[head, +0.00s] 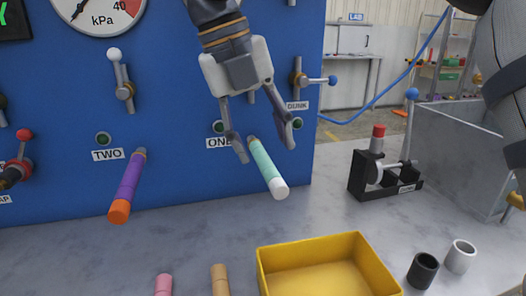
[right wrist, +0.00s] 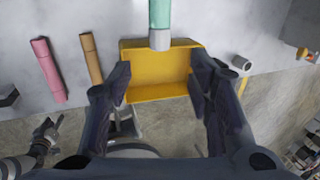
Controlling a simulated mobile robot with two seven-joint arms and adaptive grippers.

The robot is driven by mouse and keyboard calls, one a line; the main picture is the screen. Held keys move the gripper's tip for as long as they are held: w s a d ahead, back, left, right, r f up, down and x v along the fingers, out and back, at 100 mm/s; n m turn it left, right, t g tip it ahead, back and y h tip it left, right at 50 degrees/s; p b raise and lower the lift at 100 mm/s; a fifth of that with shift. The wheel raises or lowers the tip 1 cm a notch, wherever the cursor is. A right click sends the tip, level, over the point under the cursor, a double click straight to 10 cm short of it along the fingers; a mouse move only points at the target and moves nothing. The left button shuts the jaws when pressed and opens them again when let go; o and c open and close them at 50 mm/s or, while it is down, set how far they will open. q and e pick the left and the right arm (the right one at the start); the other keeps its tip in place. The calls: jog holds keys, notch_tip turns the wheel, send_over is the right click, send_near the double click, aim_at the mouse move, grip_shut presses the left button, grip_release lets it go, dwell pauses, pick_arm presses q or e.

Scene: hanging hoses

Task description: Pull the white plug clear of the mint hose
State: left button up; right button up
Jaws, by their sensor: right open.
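The mint hose (head: 262,160) sticks out from the blue panel by the label ONE and slopes down toward me. The white plug (head: 280,191) sits in its free end. In the right wrist view the white plug (right wrist: 159,40) shows at the end of the mint hose (right wrist: 159,13), near the top centre. My right gripper (head: 266,150) comes down from above, open and empty, with a finger on each side of the hose in the head view. I cannot tell whether either finger touches it.
A yellow bin (head: 262,272) stands on the grey counter below the plug. A purple hose with an orange plug (head: 120,211) hangs to the left. Pink (head: 163,285) and tan (head: 220,280) pieces and two cups (head: 423,270) are near the bin. A black stand (head: 368,180) is at right.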

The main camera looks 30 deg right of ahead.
aim_at(278, 184)
jog(key=x, duration=0.9)
jog(key=shift+w, duration=0.1)
jog(key=shift+c, duration=0.2)
grip_shut()
